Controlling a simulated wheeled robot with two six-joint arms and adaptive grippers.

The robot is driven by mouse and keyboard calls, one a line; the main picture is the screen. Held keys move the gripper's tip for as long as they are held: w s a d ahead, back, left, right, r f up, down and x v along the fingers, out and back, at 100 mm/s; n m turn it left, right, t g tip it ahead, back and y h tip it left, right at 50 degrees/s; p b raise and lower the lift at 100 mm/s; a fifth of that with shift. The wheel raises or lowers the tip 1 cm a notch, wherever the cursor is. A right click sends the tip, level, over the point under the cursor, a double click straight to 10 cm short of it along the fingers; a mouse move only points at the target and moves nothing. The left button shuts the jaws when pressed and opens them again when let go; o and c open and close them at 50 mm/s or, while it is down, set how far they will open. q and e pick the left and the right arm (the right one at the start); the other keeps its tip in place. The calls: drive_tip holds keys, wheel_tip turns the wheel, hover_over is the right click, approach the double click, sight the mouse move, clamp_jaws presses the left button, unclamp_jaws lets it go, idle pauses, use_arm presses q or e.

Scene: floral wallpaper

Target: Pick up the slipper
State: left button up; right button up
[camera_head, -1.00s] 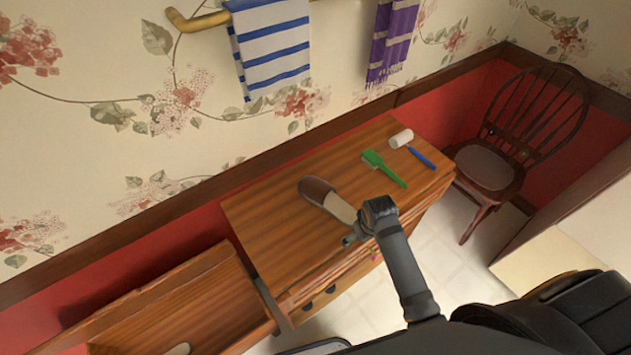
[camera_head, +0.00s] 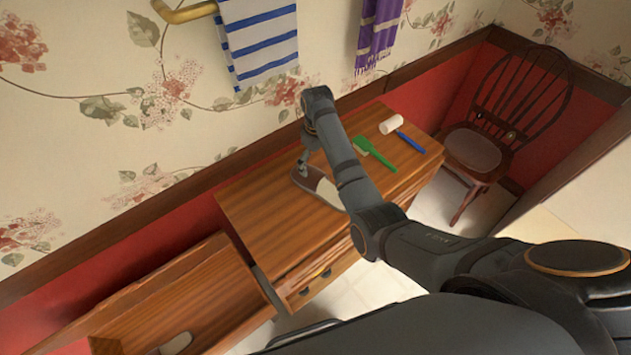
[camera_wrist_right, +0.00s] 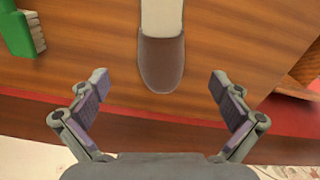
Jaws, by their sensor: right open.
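The slipper, with a brown toe and a pale beige part, lies on the wooden dresser top; it shows in the head view (camera_head: 312,186), partly hidden by my right arm, and in the right wrist view (camera_wrist_right: 161,62). My right gripper (camera_head: 302,168) is above its brown toe end. In the right wrist view my right gripper (camera_wrist_right: 158,84) is open, with the toe between the lines of its two spread fingers and no finger touching it. My left gripper is not in view.
A green brush (camera_head: 372,153) and a white roller with a blue handle (camera_head: 410,141) lie right of the slipper on the dresser (camera_head: 255,215). A pale object (camera_head: 177,342) lies in the open wooden box or drawer (camera_head: 225,310) at lower left. A chair (camera_head: 475,150) stands right.

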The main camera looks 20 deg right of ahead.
sight(316, 179)
drive_tip(key=f, duration=1)
drive_tip(key=shift+a+p, duration=0.2)
drive_tip(key=shift+p, duration=0.2)
drive_tip(key=shift+r, duration=0.1)
drive_tip(key=c, duration=1.1)
drive_tip(key=shift+c, duration=0.6)
drive_tip(key=shift+r, duration=0.1)
